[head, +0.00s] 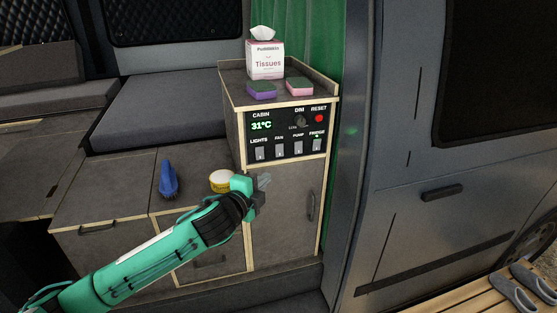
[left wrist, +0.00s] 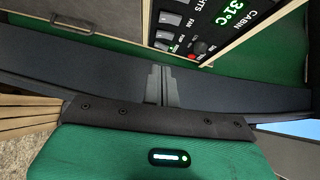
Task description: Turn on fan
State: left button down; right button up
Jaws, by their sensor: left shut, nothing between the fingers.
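The control panel (head: 301,122) is on the front of the cabinet, with a green 31°C display and a red reset button. Below the display is a row of rocker switches labelled LIGHTS, FAN, PUMP and FRIDGE. The fan switch (head: 280,151) is second from the left; it also shows in the left wrist view (left wrist: 168,19). A small green light shows by the fridge switch. My left gripper (head: 264,181) is shut and empty, below and slightly left of the fan switch and apart from the panel. In the left wrist view its fingertips (left wrist: 160,70) are together. My right gripper is not in view.
A tissue box (head: 265,62), a purple sponge (head: 261,92) and a pink sponge (head: 299,88) stand on the cabinet top. A blue brush (head: 168,178) and a yellow-rimmed tub (head: 221,180) are on the lower bench behind my left arm. The van door is at right.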

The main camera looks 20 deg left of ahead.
pick_arm(q)
jog(key=p, duration=0.4)
send_near(286, 152)
jog(key=d, duration=0.3)
jog(key=shift+w+a+f+p, duration=0.1)
jog(key=shift+w+a+p, duration=0.2)
jog(key=shift+w, duration=0.4)
jog(key=shift+w+a+f+p, duration=0.1)
jog(key=shift+w+a+p, duration=0.05)
jog(key=shift+w+a, duration=0.4)
jog(key=shift+w+a+f+p, duration=0.15)
jog(key=shift+w+a+p, duration=0.1)
jog(key=shift+w, duration=0.55)
